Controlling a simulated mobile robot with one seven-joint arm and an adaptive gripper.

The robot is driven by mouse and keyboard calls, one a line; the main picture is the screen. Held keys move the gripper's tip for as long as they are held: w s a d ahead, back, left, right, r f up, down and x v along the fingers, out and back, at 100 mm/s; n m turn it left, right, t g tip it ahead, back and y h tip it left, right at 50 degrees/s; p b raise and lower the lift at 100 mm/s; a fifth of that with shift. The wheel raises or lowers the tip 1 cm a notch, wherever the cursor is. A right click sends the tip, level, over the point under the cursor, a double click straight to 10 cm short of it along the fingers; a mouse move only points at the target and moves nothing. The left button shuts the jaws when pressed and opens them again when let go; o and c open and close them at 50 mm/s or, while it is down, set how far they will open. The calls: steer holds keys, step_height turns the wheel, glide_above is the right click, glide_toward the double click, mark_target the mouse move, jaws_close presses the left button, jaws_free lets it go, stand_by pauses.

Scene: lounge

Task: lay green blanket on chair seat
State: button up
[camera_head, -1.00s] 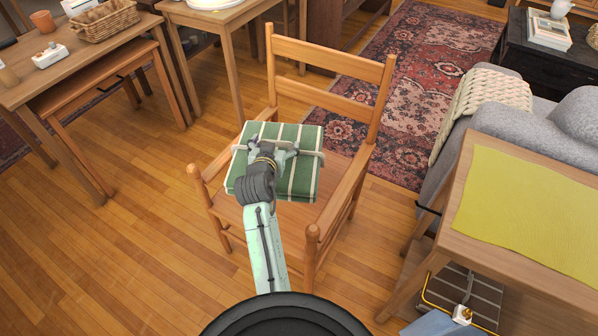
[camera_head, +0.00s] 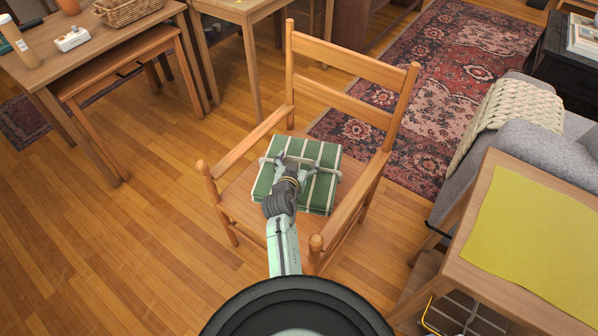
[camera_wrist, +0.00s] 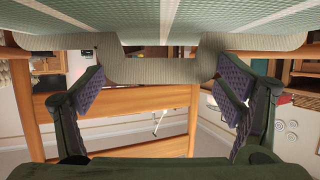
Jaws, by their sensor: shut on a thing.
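The green blanket (camera_head: 322,192) with white stripes is a folded block over the wooden chair's seat (camera_head: 239,199), between the armrests. It lies flat, and I cannot tell whether it touches the seat. My gripper (camera_head: 290,166) is shut on the blanket's beige strap handle. In the wrist view the blanket (camera_wrist: 130,18) fills the top edge, and the grey-beige handle (camera_wrist: 160,68) runs between my gripper's two purple-padded fingers (camera_wrist: 162,88). The blanket hides much of the seat. The chair's back slats (camera_wrist: 110,101) show beyond the fingers.
A side table with a yellow cloth (camera_head: 535,235) stands at the right, beside a grey sofa (camera_head: 535,145). A wooden desk (camera_head: 95,55) with a basket (camera_head: 128,10) is at the upper left. A patterned rug (camera_head: 440,90) lies behind the chair. Left floor is clear.

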steer(key=shift+w+f, duration=0.1)
steer(key=shift+f, duration=2.7)
steer(key=o, duration=1.8)
steer(key=shift+f, duration=0.15)
